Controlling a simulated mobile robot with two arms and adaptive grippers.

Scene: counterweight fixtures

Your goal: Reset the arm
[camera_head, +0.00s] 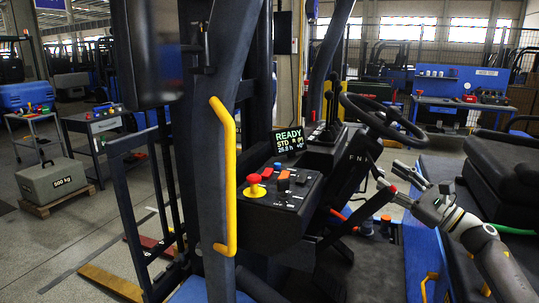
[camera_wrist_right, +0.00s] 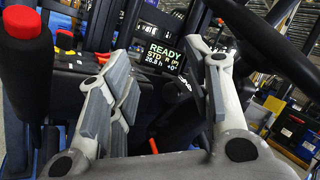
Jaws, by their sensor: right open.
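My right arm (camera_head: 455,218) comes in from the right in the head view. Its gripper (camera_head: 386,178) is in front of the dark steering column, below the steering wheel (camera_head: 382,118). In the right wrist view the two grey fingers of the right gripper (camera_wrist_right: 165,85) stand wide apart with nothing between them. Beyond them are a lit display (camera_wrist_right: 165,54) reading READY and a dark console. My left arm and gripper are not in view.
A forklift cab surrounds the arm: a control panel (camera_head: 282,188) with a red knob (camera_head: 254,179), a yellow grab handle (camera_head: 223,175), a dark seat (camera_head: 504,165) at right. A red-topped black lever (camera_wrist_right: 27,70) stands close left in the wrist view. A 500 kg weight (camera_head: 54,181) sits far left.

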